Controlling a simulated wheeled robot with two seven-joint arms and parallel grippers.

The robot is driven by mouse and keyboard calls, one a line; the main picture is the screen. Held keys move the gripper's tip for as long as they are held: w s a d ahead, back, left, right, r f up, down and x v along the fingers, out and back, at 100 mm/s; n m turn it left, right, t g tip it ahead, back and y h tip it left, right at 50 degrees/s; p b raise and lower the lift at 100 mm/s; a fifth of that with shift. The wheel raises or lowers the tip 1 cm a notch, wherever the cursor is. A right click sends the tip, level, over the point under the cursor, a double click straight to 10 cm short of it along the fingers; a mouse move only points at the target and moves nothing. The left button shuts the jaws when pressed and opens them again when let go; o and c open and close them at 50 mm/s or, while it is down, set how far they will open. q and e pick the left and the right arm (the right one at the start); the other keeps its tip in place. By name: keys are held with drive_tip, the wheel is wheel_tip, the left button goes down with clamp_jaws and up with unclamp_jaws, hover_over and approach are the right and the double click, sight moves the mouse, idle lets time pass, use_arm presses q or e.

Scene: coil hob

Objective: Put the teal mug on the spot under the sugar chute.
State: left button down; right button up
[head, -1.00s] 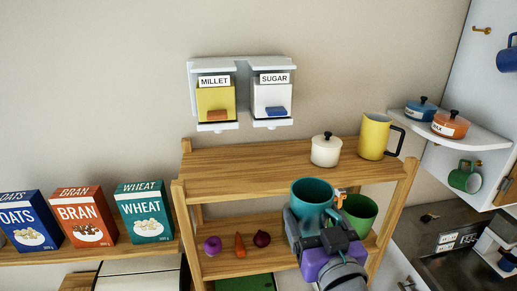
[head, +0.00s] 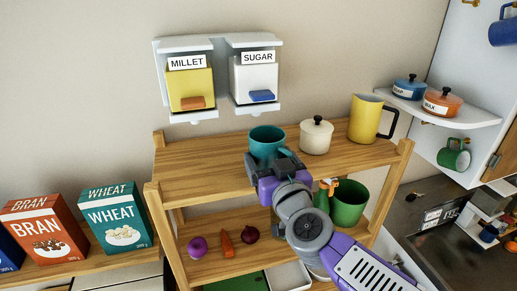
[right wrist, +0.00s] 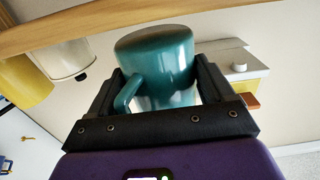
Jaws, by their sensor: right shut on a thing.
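The teal mug (head: 266,141) is upright in my right gripper (head: 274,160), in front of the upper shelf board and below the sugar dispenser (head: 255,78). The gripper hides its lower part, so I cannot tell whether it touches the board. In the right wrist view, which is upside down, the mug (right wrist: 160,62) sits between the two fingers (right wrist: 160,92), its handle to the left. My left gripper is out of view.
A cream pot (head: 316,138) and a yellow jug (head: 365,120) stand right of the mug on the upper shelf (head: 200,160). The board left of the mug is clear. The millet dispenser (head: 190,85) hangs left of sugar.

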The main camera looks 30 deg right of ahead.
sight(258, 139)
drive_tip(key=x, duration=0.8)
drive_tip(key=shift+w+d+b, duration=0.1)
drive_tip(key=shift+w+b, duration=0.2)
drive_tip(key=shift+w+f, duration=0.1)
drive_tip(key=shift+f, duration=0.25)
drive_tip(key=shift+f+b, duration=0.25)
drive_tip(key=shift+b, duration=0.15)
drive_tip(key=shift+s, duration=0.2)
drive_tip(key=shift+f, duration=0.1)
drive_tip(key=shift+f, duration=0.15)
drive_tip(key=o, duration=1.3)
